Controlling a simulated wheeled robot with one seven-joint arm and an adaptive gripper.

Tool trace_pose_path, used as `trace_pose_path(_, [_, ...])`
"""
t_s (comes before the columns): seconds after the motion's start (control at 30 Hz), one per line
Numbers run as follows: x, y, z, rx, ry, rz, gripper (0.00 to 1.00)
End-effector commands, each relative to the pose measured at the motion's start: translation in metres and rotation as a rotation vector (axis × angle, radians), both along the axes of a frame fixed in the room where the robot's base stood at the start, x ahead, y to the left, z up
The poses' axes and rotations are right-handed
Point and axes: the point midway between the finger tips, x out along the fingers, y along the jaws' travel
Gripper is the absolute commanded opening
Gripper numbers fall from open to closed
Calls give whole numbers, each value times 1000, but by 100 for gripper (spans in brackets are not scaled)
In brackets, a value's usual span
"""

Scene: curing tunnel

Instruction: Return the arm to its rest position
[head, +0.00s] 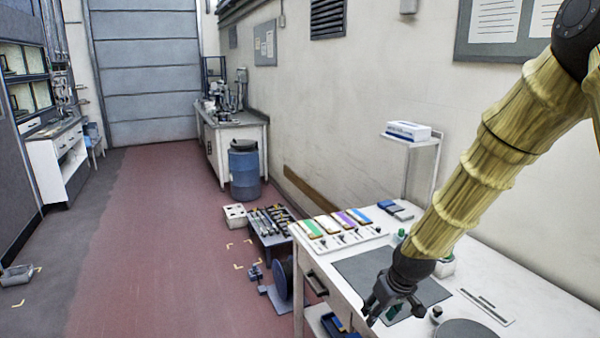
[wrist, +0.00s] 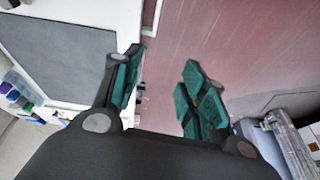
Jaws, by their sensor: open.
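My arm reaches down from the upper right in the head view, in a yellow ribbed cover. My gripper (head: 388,306) hangs at its end, near the front edge of the white workbench (head: 548,304) and in front of a dark grey mat (head: 358,268). In the wrist view my gripper (wrist: 160,88) shows two green-padded fingers spread apart with nothing between them. The red floor (wrist: 205,30) shows past the fingers, and the bench top with the grey mat (wrist: 50,58) lies to the left.
Coloured cards (head: 327,224) lie on the bench's far end. A small shelf (head: 412,140) holds a white box (head: 408,130). Beyond the bench stand a low rack (head: 268,236) and a blue drum (head: 244,172). The red floor (head: 170,240) left of them is mostly clear.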

Motion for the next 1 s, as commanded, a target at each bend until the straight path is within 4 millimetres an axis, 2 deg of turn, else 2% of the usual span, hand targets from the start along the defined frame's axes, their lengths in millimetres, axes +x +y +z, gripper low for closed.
trace_pose_path(0.03, [-9, 0, -22, 0, 16, -10, 42])
trace_pose_path(0.2, [-39, 0, -86, 4, 57, -55, 42])
trace_pose_path(0.5, [-104, -2, -187, 1, 126, -135, 42])
trace_pose_path(0.7, [-155, -5, -245, -8, 170, -186, 42])
trace_pose_path(1.0, [-238, -10, -318, -27, 234, -261, 42])
